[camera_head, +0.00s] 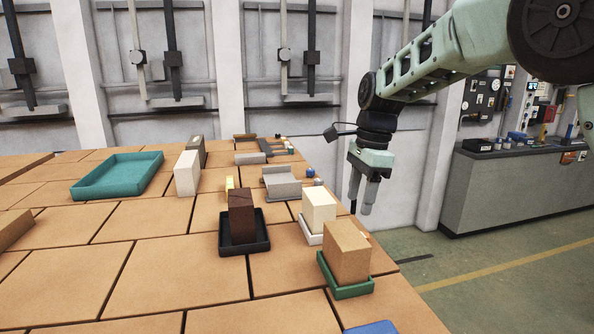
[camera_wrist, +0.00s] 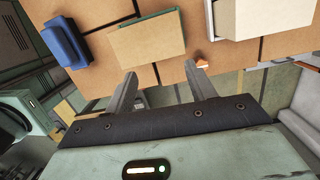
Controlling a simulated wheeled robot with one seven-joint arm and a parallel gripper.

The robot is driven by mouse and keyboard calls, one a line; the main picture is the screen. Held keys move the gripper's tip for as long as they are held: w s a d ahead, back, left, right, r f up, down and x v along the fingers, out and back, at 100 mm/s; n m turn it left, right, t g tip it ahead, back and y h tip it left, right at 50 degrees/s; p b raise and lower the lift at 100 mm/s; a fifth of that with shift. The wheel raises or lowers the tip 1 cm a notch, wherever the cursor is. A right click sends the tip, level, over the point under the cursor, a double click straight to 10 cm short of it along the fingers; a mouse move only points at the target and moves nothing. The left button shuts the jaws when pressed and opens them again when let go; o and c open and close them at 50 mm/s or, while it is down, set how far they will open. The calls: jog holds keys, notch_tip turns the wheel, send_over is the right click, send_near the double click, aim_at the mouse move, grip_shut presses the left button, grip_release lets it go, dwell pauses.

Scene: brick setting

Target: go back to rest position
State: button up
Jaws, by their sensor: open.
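My gripper (camera_head: 363,192) hangs from my arm at the right edge of the brick-patterned table, with its fingers pointing down. Its two fingers are apart with nothing between them; they also show in the wrist view (camera_wrist: 160,88). A tan block (camera_head: 346,252) stands on a green tray (camera_head: 350,291) at the table's right edge, nearer to the camera than my gripper. A white block (camera_head: 319,210) stands on a white tray (camera_head: 309,236) just left of my gripper. In the wrist view the tan block (camera_wrist: 147,40) lies beyond the fingers.
A dark brown block (camera_head: 241,215) stands in a black tray (camera_head: 258,243). A teal tray (camera_head: 118,176), an upright cream block (camera_head: 187,173) and a grey tray (camera_head: 282,184) are farther back. A blue object (camera_head: 372,328) is at the near edge. Floor right of the table is clear up to a grey counter (camera_head: 510,185).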

jog(key=s+a+f+n+b, duration=0.1)
jog(key=s+a+f+n, duration=0.15)
jog(key=s+n, duration=0.55)
jog(key=s+a+f+n+b, duration=0.1)
jog(key=s+a+f+n, duration=0.3)
jog(key=s, duration=0.8)
jog(key=s+d+f+n, duration=0.2)
jog(key=s+n, duration=0.4)
jog(key=s, duration=0.1)
jog(key=s+d+f+n+h, duration=0.1)
jog(key=s+d+n, duration=0.1)
jog(key=s+n, duration=0.3)
jog(key=s, duration=0.3)
jog(key=shift+d+f+n, duration=0.4)
